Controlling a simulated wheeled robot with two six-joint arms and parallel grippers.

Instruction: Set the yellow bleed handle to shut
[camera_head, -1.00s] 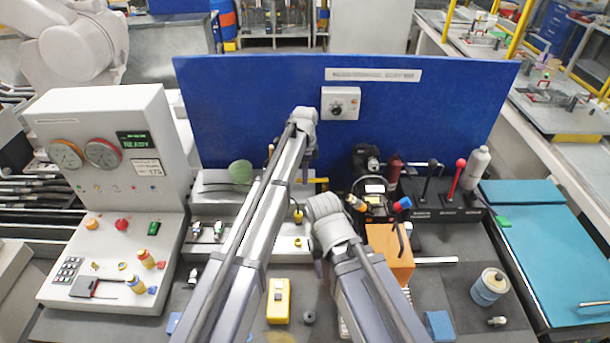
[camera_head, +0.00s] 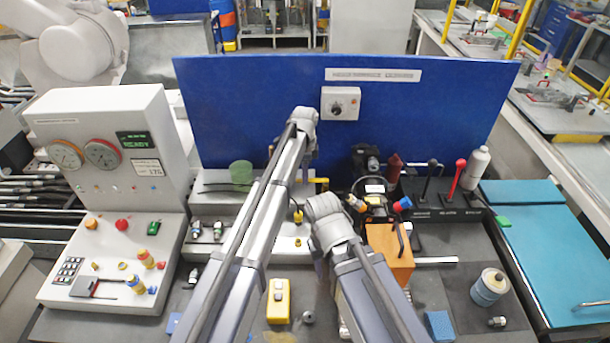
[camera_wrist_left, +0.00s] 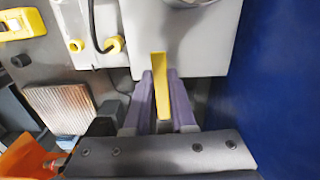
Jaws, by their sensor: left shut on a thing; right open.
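The yellow bleed handle (camera_wrist_left: 160,90) is a flat yellow bar in the left wrist view, between the two purple-grey fingers of my left gripper (camera_wrist_left: 162,85). The fingers are shut on it, and its far end shows beyond their tips against a pale block. In the head view a yellow piece of the handle (camera_head: 319,180) shows just right of my left gripper (camera_head: 306,172), whose wrist hides the rest. My right gripper (camera_head: 320,268) is lower, at the front of the bench. It points down, open, and its fingers are partly hidden by its own wrist.
A blue panel (camera_head: 240,110) with a dial box (camera_head: 340,104) stands behind. An orange block (camera_head: 390,262), a black pump unit and levers (camera_head: 455,180) crowd the right. A yellow box (camera_head: 278,300) lies in front. A gauge console (camera_head: 105,200) stands at left.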

